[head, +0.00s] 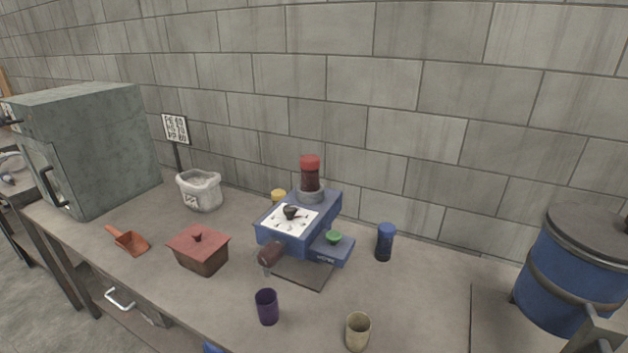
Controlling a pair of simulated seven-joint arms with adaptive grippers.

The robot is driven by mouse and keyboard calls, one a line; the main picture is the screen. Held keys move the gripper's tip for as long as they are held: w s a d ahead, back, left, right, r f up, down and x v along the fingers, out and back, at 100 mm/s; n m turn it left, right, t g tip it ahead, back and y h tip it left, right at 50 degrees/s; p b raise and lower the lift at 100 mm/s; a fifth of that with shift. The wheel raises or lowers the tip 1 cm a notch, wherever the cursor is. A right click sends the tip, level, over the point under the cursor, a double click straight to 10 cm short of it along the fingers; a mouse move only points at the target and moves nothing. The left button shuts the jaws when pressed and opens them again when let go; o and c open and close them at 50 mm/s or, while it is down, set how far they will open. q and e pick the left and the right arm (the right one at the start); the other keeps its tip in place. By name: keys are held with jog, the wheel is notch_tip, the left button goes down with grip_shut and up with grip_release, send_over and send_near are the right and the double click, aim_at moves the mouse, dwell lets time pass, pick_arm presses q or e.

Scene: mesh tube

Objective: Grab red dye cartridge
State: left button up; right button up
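A dark red cylinder with a bright red cap (310,172), which looks like the red dye cartridge, stands upright in a grey round collar on top of a blue machine (286,243). The machine sits mid-table, with a white panel and a black knob on its top. A similar cylinder with a blue cap (385,242) stands on the table to the right of the machine. Neither of my grippers shows in the head view.
A green button (333,237) is on the machine's side block. A purple cup (267,306) and a beige cup (358,331) stand in front. A lidded red box (198,250), scoop (128,240) and pale pot (199,190) are left. A blue barrel (569,273) is right.

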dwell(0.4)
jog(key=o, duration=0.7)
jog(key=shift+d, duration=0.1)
